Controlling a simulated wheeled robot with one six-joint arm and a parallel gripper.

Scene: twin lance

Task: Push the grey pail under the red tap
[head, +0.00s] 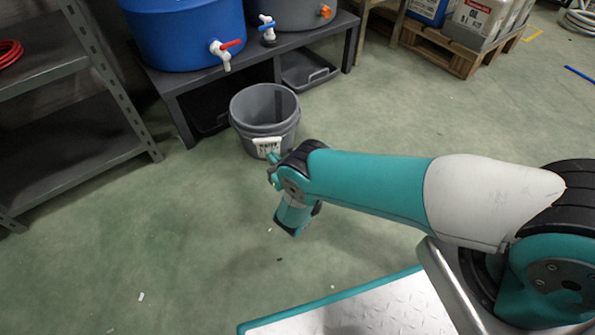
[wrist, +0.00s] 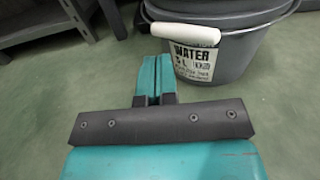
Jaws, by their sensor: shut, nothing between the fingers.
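The grey pail (head: 257,137) stands upright and open on the floor in front of the dark bench. Its mouth shows no visible contents. Its white handle grip and WATER label face me. The red tap (head: 226,46) is on the blue barrel (head: 185,30) on the bench, above, behind and to the left of the pail in the head view. My gripper (head: 271,160) is shut and empty, low at the near side of the pail. In the wrist view its fingers (wrist: 154,62) point just left of the pail (wrist: 235,50); I cannot tell whether they touch.
A blue-handled tap (head: 267,27) is on a grey barrel (head: 300,12) at right. The bench (head: 175,84) has a leg left of the pail and a grey tray (head: 305,70) beneath. A metal shelf (head: 75,135) stands at left. Floor right of the pail is clear.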

